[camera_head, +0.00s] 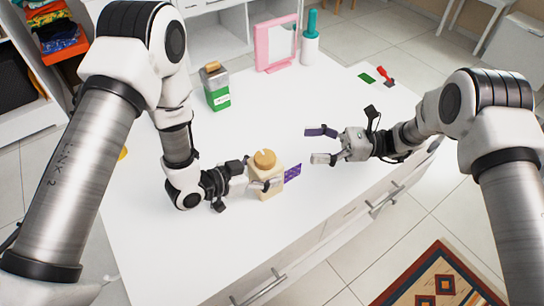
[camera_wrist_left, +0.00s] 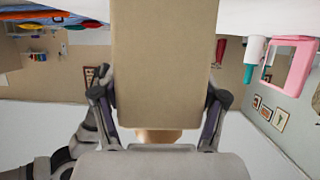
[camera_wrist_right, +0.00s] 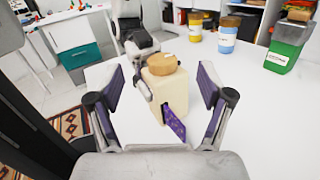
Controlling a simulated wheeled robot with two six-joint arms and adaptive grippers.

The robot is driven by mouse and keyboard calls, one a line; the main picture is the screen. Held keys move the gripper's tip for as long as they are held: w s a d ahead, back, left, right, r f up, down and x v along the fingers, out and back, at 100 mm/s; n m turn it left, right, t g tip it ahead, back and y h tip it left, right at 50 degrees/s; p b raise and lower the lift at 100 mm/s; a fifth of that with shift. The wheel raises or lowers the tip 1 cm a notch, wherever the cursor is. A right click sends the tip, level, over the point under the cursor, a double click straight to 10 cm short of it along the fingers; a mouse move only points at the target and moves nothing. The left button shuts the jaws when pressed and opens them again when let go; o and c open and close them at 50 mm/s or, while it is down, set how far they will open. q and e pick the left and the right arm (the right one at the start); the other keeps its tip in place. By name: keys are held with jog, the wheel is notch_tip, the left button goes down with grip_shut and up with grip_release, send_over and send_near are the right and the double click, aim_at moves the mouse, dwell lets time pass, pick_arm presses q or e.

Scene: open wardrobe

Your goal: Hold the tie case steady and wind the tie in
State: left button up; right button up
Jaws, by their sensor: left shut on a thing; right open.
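The tie case (camera_head: 268,185) is a cream box with a round wooden knob (camera_head: 264,159) on top, upright on the white table. A purple patterned tie (camera_head: 292,173) sticks out of its side, on the right in the head view. My left gripper (camera_head: 264,184) is shut on the case; in the left wrist view the case (camera_wrist_left: 165,60) fills the space between the fingers. My right gripper (camera_head: 322,145) is open and empty, to the right of the case and apart from it. In the right wrist view the case (camera_wrist_right: 168,92), knob (camera_wrist_right: 163,61) and tie (camera_wrist_right: 172,122) lie ahead between the open fingers.
A green card (camera_head: 367,78) and a red item (camera_head: 386,76) lie at the far right. The table's front is clear.

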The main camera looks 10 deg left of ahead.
aim_at(265, 156)
jog(key=s+a+f+n+g, duration=0.1)
jog(key=a, duration=0.2)
jog(key=s+a+f+n+h, duration=0.1)
jog(key=a, duration=0.3)
jog(key=s+a+f+g, duration=0.1)
jog(key=a, duration=0.3)
jog(key=shift+a+f+n+g+h, duration=0.1)
jog(key=shift+f+n+g+h, duration=0.1)
jog(key=shift+n+g+h, duration=0.15)
jog(key=c, duration=1.2)
